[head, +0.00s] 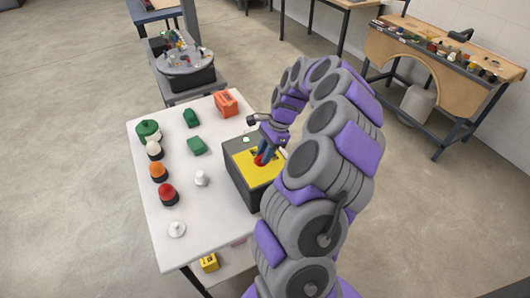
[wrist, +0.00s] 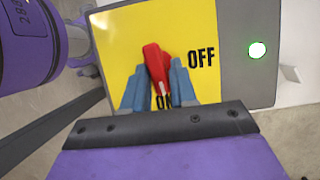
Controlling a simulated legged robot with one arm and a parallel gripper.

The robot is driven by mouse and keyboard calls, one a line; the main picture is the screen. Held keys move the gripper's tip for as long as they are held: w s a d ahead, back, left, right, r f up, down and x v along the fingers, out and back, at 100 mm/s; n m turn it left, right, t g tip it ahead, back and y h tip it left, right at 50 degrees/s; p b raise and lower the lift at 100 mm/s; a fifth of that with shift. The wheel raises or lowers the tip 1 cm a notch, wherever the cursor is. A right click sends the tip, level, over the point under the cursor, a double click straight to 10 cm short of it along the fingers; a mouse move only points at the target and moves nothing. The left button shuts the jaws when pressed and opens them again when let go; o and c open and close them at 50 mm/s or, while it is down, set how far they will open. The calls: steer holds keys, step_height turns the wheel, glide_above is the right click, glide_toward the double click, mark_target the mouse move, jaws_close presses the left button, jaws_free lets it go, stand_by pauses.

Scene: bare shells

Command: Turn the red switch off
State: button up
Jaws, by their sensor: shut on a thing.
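The red switch (wrist: 157,64) is a red lever on a yellow panel (wrist: 125,42) in the wrist view. The panel is lettered OFF to the right of the lever and ON below it. The lever leans a little to the left at its top. My gripper (wrist: 160,80) has blue fingers on both sides of the lever and is shut on it. In the head view the grey box (head: 240,181) with the yellow top stands at the table's right edge, and the red switch (head: 258,161) shows partly behind my gripper (head: 262,156). A bright, green-edged light (wrist: 257,50) is on the box's grey part.
The white table (head: 220,220) also holds a red-orange block (head: 226,102), green blocks (head: 196,145), a red-topped knob (head: 168,193), an orange one (head: 158,171) and white pieces (head: 201,178). A round-topped stand (head: 185,62) is behind. A wooden workbench (head: 440,65) stands at the right.

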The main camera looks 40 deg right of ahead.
steer(key=shift+a, duration=0.3)
jaws_close()
steer(key=shift+s+a, duration=0.1)
